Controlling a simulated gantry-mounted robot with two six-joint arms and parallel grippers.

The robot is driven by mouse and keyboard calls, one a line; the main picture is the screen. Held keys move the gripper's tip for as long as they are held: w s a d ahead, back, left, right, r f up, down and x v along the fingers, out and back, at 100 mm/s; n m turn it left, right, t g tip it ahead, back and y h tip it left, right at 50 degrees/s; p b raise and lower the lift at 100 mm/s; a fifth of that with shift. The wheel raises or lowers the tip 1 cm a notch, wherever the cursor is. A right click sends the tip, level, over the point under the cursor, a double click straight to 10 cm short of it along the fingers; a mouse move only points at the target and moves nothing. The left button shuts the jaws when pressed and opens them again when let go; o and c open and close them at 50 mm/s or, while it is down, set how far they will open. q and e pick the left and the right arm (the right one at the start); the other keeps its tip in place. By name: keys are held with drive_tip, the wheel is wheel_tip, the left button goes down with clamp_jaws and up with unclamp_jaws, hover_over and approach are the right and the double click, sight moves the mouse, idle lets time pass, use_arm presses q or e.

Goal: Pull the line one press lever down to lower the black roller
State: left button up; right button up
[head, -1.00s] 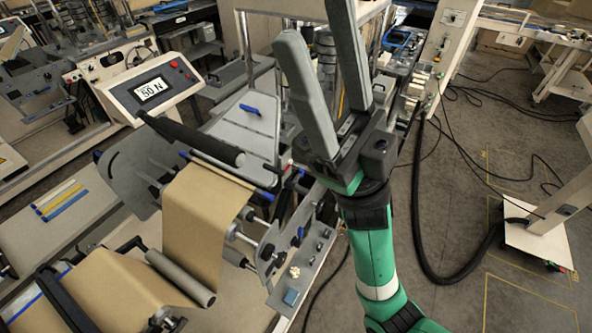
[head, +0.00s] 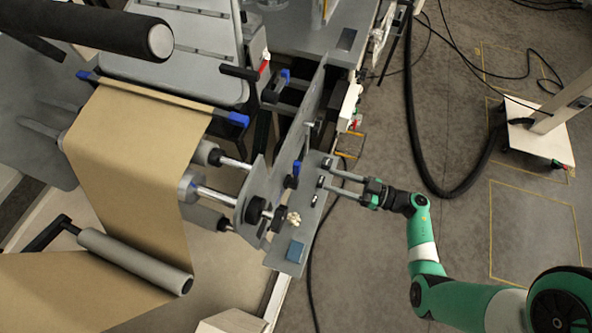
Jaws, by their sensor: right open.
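The black roller (head: 105,28) is at the top left, a thick dark cylinder with a pale end face, above the kraft paper web (head: 130,150). A small lever with a blue grip (head: 296,168) stands by the grey side plate (head: 310,120); a black bar (head: 240,72) sticks out farther back. I cannot tell for sure which part is the press lever. My right gripper (head: 322,173) comes in from the right, open. Its fingertips reach the edge of the grey control panel (head: 312,200), right of the blue-gripped lever; contact is unclear. My left gripper is out of view.
Metal shafts with black collars (head: 258,212) stick out left of the panel. A lower grey roller (head: 135,262) carries the web. A thick black hose (head: 420,150) and a white-based stand (head: 535,135) are on the right. The floor between is mostly clear.

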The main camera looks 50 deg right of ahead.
sight(297, 168)
drive_tip(key=b+x, duration=0.3)
drive_tip(key=x, duration=0.8)
drive_tip(key=shift+w+r, duration=0.2)
drive_tip(key=shift+w, duration=0.3)
clamp_jaws()
idle(0.7)
